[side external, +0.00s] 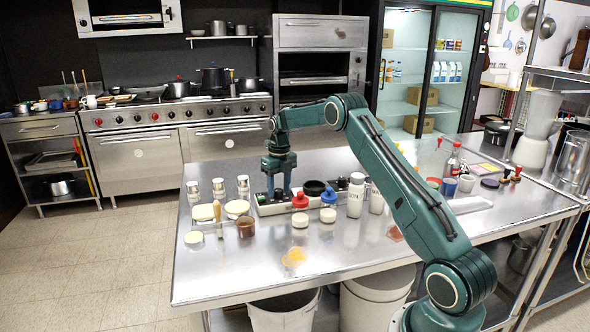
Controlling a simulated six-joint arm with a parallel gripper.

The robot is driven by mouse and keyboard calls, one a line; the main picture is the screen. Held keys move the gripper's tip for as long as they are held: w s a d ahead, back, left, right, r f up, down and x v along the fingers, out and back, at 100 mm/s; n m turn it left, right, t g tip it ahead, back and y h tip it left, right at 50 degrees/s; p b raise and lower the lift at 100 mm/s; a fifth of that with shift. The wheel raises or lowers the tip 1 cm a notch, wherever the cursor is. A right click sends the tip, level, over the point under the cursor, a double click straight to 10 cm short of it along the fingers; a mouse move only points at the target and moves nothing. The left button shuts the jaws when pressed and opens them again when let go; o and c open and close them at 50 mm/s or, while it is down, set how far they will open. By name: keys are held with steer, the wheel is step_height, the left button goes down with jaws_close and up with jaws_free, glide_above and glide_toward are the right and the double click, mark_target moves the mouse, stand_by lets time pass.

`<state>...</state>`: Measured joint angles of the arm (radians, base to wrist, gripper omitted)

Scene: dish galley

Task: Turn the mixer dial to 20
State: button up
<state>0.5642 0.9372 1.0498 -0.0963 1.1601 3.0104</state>
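My gripper (279,193) points straight down over the left part of a low, pale, long panel (262,210) on the steel table. Its fingertips are at or just above the panel top. The fingers are small and dark here, so I cannot tell whether they are open or closed on something. A mixer dial cannot be made out clearly; any knob under the fingers is hidden by them. No dial marking or number can be read in this view.
Several jars and shakers stand left of the panel, with a brown cup (245,227). A red-capped jar (300,211), a blue-capped jar (328,206) and a white bottle (355,195) crowd its front and right. The steel table's (225,280) front left is clear.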

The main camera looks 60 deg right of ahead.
steer(key=shift+n, duration=0.5)
